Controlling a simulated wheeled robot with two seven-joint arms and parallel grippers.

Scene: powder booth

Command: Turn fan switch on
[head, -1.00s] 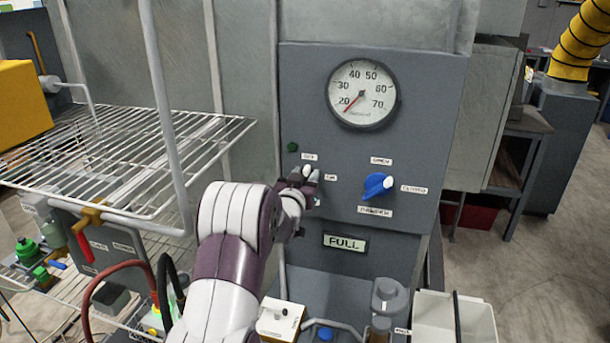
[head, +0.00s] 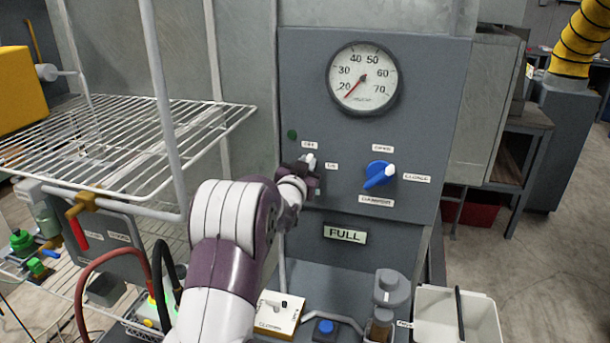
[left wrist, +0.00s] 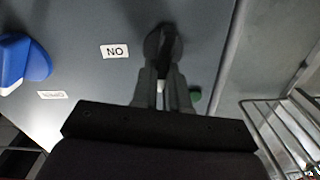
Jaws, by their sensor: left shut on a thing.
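The fan switch (left wrist: 163,42) is a dark round knob on the grey panel, seen in the left wrist view with an ON label (left wrist: 115,51) beside it. In the head view its white tip (head: 311,159) shows just under the OFF label (head: 309,144), with the ON label (head: 332,166) to its right. My left gripper (head: 306,168) is at the switch and shut on it; the fingers (left wrist: 163,85) also meet it in the left wrist view. The fingers hide much of the switch, so its exact angle is unclear. My right gripper is not in view.
A blue damper knob (head: 380,174) sits right of the switch, below a round gauge (head: 362,84). A wire rack (head: 130,150) stands left of my arm. A white bin (head: 455,318) and a small switch box (head: 280,312) are below.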

